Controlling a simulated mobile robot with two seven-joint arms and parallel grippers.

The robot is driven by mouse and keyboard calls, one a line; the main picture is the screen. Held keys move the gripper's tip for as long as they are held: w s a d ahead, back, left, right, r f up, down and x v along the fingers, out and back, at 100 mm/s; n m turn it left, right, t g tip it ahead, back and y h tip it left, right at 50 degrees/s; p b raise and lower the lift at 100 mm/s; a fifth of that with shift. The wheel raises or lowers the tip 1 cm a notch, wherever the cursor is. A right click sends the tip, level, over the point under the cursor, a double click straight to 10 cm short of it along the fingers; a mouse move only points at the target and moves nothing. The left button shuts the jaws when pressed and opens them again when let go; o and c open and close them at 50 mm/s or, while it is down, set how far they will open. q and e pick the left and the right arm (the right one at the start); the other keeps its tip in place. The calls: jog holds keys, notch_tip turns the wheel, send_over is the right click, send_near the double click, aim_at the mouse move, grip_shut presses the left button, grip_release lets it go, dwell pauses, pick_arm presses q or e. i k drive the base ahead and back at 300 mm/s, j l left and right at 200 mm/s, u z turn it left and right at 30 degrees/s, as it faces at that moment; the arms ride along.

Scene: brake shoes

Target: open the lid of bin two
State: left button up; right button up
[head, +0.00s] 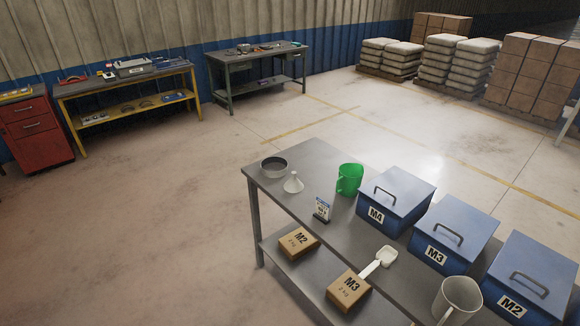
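The blue bin labelled M2 (505,300) stands at the right end of the grey table in the head view. Its lid (533,262) is shut, with a dark handle (529,283) on top. The right and lower parts of this bin are near the frame edge. Neither of my grippers is in view.
Blue bins M3 (437,256) and M4 (376,216), both lidded, stand in a row left of M2. A pale jug (457,298) stands close in front of M2. A white scoop (386,256), green jug (349,179), funnel (293,183) and bowl (274,167) share the table (330,163).

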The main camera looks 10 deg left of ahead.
aim_at(541, 274)
jog(key=z, duration=0.9)
